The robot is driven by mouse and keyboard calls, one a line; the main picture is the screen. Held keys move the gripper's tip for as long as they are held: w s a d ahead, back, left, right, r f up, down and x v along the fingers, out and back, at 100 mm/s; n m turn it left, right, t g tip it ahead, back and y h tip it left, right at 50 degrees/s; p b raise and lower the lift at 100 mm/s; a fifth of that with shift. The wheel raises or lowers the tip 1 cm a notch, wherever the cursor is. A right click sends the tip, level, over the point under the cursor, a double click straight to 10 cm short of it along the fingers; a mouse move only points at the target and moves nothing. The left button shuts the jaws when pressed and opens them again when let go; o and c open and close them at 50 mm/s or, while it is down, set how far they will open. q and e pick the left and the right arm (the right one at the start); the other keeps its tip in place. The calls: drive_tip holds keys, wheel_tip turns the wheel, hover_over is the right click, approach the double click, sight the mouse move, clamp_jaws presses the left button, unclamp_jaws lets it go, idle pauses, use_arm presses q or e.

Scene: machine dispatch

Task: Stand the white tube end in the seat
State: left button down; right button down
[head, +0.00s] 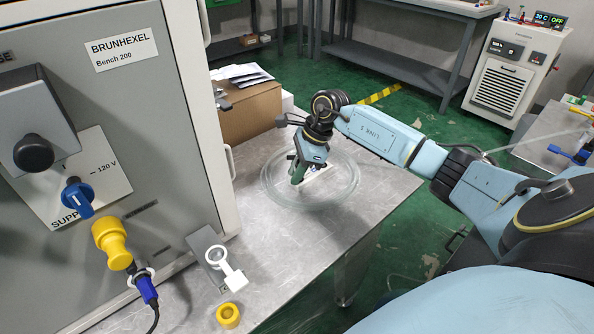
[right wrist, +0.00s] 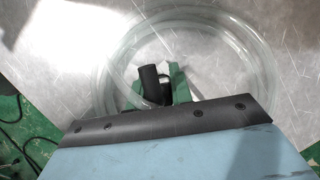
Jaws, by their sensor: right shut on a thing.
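A coil of clear tube (head: 347,199) lies on the metal bench, and it also shows in the right wrist view (right wrist: 103,70). My right gripper (head: 298,178) reaches down inside the coil. Its green fingers (right wrist: 178,84) are shut on a tube end, mostly hidden between them. In the right wrist view a dark cylinder (right wrist: 150,84) stands at the fingers. A pale piece (head: 319,179) shows beside the fingers; I cannot tell whether it is the white tube end. A grey block with a white ring and tab (head: 236,281) stands at the bench's front; whether it is the seat is unclear. My left gripper is out of view.
The grey machine cabinet (head: 185,130) stands at the left, with a yellow plug (head: 112,243) and blue connector on its face. A yellow ring (head: 228,315) lies at the bench's front. A cardboard box (head: 248,112) stands behind the coil. Bare bench lies between coil and block.

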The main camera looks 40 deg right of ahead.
drive_tip(key=shift+s+a+f, duration=0.15)
drive_tip(key=shift+s+f, duration=0.15)
drive_tip(key=shift+f, duration=0.45)
drive_tip(key=c, duration=1.2)
unclamp_jaws()
drive_tip(key=shift+w+f, duration=0.15)
drive_tip(key=shift+g, duration=0.3)
drive_tip(key=shift+c, duration=0.3)
drive_tip(key=shift+o, duration=1.2)
drive_tip(key=shift+r+p, duration=0.7)
drive_tip(key=shift+r, duration=0.5)
drive_tip(key=shift+w+r+p, duration=0.15)
drive_tip(key=shift+r+p, duration=0.35)
drive_tip(key=shift+r, duration=0.5)
drive_tip(key=shift+r+p, duration=0.7)
drive_tip(key=shift+r, duration=0.45)
